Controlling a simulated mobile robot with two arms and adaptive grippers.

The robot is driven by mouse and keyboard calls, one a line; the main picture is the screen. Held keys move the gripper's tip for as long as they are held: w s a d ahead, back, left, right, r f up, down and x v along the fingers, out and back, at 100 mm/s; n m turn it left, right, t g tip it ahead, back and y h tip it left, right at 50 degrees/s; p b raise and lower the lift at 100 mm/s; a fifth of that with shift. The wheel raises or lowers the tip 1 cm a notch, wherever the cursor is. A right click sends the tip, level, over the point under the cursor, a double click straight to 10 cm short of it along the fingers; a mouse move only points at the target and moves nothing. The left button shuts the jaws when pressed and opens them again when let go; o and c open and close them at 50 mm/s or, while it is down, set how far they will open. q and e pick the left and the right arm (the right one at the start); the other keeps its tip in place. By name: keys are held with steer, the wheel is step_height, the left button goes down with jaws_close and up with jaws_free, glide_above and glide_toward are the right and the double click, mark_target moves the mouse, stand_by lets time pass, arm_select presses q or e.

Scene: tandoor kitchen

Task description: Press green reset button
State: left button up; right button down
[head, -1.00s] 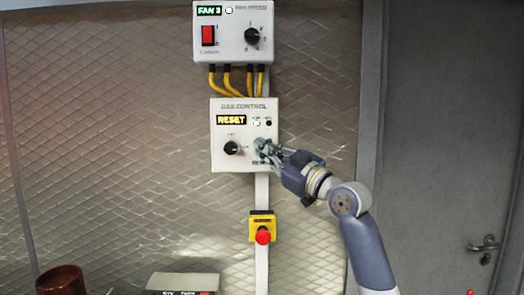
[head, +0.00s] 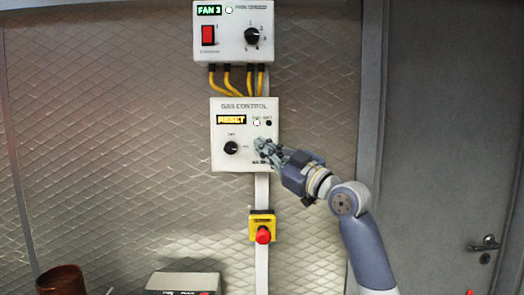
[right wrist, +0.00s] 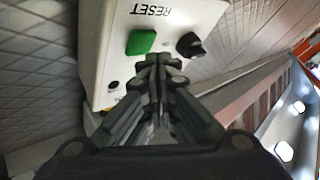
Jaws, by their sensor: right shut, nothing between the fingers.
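The gas control box (head: 222,160) hangs on the wall in the middle of the head view, with a lit yellow RESET display (head: 231,119) and a black knob (head: 231,148). My right gripper (head: 262,147) is shut and empty at the box's lower right, and it hides the green button there. The right wrist view shows the green button (right wrist: 141,42) just beyond and left of the shut fingertips (right wrist: 158,60), under upside-down RESET lettering. I cannot tell whether the fingers touch the box. My left gripper is not in view.
A fan box (head: 275,45) with a red switch is above, joined by yellow cables. A red emergency knob (head: 263,235) on a yellow housing is below. A grey door (head: 440,130) is at right. A brown pot (head: 62,282) and a grey box (head: 183,281) are low at left.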

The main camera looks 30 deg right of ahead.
steer(key=shift+w, duration=0.1)
steer(key=shift+w+d, duration=0.25)
steer(key=shift+w+d, duration=0.25)
steer(key=shift+w, duration=0.15)
stand_by(0.9)
steer(key=shift+s+a, duration=0.1)
stand_by(0.3)
steer(key=shift+s+a, duration=0.4)
steer(key=shift+s, duration=0.25)
steer(key=shift+s+a+b, duration=0.2)
steer(key=shift+s+a, duration=0.25)
steer(key=shift+s, duration=0.25)
steer(key=shift+s+a+b, duration=0.2)
steer(key=shift+s+a, duration=0.2)
steer(key=shift+s, duration=0.3)
steer(key=shift+s+a+b, duration=0.2)
steer(key=shift+s+a, duration=0.25)
steer(key=shift+s, duration=0.25)
steer(key=shift+f, duration=0.1)
